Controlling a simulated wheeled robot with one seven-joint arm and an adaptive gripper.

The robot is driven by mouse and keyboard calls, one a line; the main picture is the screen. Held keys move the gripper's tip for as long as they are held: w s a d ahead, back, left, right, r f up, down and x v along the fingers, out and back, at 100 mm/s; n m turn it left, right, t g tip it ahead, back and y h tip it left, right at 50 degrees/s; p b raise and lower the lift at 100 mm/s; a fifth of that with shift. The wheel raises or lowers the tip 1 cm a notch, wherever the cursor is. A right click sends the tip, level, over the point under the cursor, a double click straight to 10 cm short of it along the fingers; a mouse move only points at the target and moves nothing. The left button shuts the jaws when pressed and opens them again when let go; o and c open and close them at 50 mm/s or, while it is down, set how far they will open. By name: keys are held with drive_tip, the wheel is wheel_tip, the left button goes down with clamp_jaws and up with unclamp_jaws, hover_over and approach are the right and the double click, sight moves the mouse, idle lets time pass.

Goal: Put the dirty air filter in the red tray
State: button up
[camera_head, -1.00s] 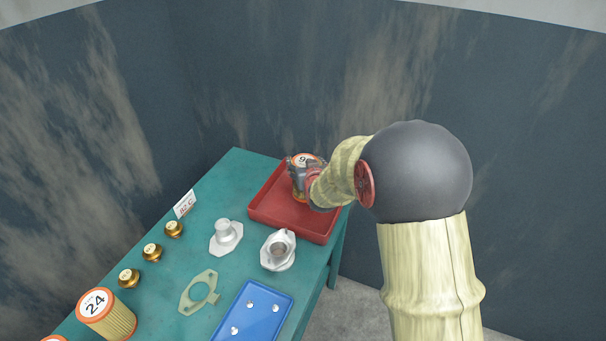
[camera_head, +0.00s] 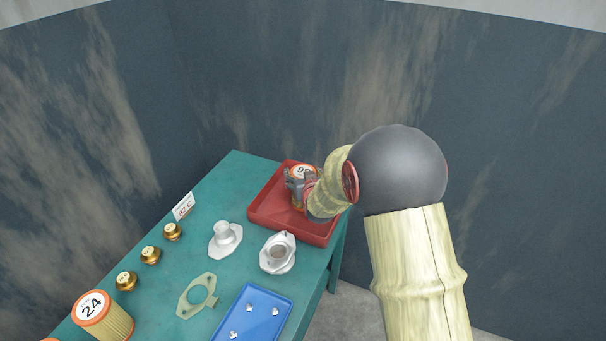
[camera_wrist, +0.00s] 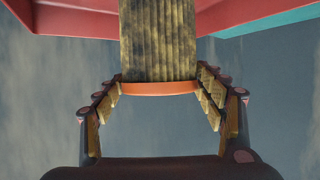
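The dirty air filter (camera_head: 302,171) has an orange end with a white numbered label. In the head view it is upright over the back part of the red tray (camera_head: 263,217). My gripper (camera_head: 300,187) is at the filter from the right, with its fingers around it. In the wrist view the filter's dark, stained pleats (camera_wrist: 158,40) and orange rim lie between my two fingers (camera_wrist: 159,85), which look closed against its sides. The filter's lower end is partly hidden, so I cannot tell whether it touches the tray floor.
A cleaner filter marked 24 (camera_head: 103,316) stands at the table's front left. Brass caps (camera_head: 150,255), metal flanged parts (camera_head: 226,238), a gasket (camera_head: 199,295) and a blue tray (camera_head: 262,312) lie on the teal table (camera_head: 232,168). The tray's front left is bare.

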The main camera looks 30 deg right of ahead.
drive_tip(key=shift+o, duration=1.2)
drive_tip(key=shift+r, duration=0.1)
drive_tip(key=shift+r, duration=0.15)
drive_tip(key=s+a+r+n+g+y+p, duration=0.1)
drive_tip(key=s+a+r+g+y, duration=0.1)
drive_tip(key=s+a+r, duration=0.6)
drive_tip(key=s+a+r+n+g+y+p, duration=0.15)
drive_tip(key=s+a+r, duration=0.35)
drive_tip(key=s, duration=0.6)
drive_tip(key=s+a+r+g, duration=0.2)
drive_tip(key=s+a, duration=0.1)
drive_tip(key=s, duration=0.7)
drive_tip(key=s+a+r+n+g, duration=0.1)
drive_tip(key=s+a+r+g, duration=0.1)
drive_tip(key=s, duration=0.8)
drive_tip(key=shift+a+r+y, duration=0.15)
drive_tip(key=shift+a+y, duration=0.2)
drive_tip(key=shift+a, duration=0.4)
